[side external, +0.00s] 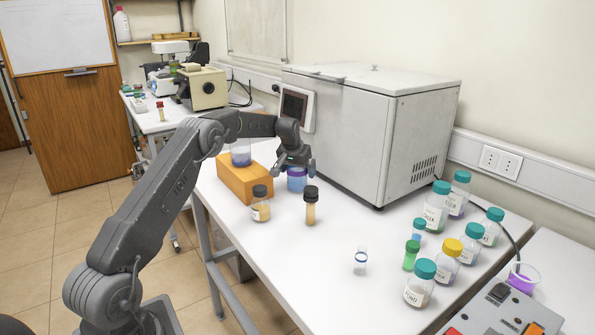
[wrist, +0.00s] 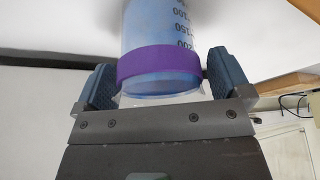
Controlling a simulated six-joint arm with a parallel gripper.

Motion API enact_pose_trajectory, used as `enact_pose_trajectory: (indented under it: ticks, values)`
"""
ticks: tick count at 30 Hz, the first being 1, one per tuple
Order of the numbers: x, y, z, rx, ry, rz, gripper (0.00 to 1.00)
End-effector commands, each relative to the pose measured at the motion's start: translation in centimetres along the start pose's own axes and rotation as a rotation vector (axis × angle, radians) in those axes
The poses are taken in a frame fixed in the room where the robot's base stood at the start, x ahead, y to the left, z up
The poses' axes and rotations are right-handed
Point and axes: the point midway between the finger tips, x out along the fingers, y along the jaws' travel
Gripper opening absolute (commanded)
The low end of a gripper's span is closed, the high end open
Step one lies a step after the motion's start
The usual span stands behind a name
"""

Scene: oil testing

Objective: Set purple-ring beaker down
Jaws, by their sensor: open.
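The purple-ring beaker (side external: 297,182) holds blue liquid and stands upright on the white table, close to the large white cabinet. My gripper (side external: 296,164) is over it, pointing down. In the wrist view, the beaker (wrist: 160,65) shows its purple band and printed volume marks between the two fingers of my gripper (wrist: 162,84). The fingers are open, one on each side of the beaker. The left finger has a visible gap; the right finger is very close to the band, and I cannot tell whether it touches.
An orange block (side external: 244,180) with another beaker (side external: 241,154) on it stands just left. Two dark-capped jars (side external: 261,205) (side external: 311,207) stand in front. The large white cabinet (side external: 372,130) is behind. A small clear vial (side external: 361,262) and several capped bottles (side external: 437,207) are farther right.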

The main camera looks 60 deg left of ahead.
Motion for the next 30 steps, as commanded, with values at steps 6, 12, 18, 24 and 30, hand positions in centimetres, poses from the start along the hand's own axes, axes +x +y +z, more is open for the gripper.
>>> enact_pose_trajectory:
  ticks: [6, 12, 18, 24, 30]
  values:
    - [-3.9, 0.0, -0.1, 0.000, 0.005, 0.000, 0.96]
    - [-8.1, 0.0, -0.1, 0.000, 0.003, 0.000, 0.96]
    - [-10.9, 0.0, 0.0, 0.000, 0.001, 0.000, 0.96]
    - [-13.2, 1.0, 0.5, 0.014, 0.005, 0.006, 0.96]
    - [-20.3, 6.2, 4.9, 0.101, 0.026, 0.043, 0.96]
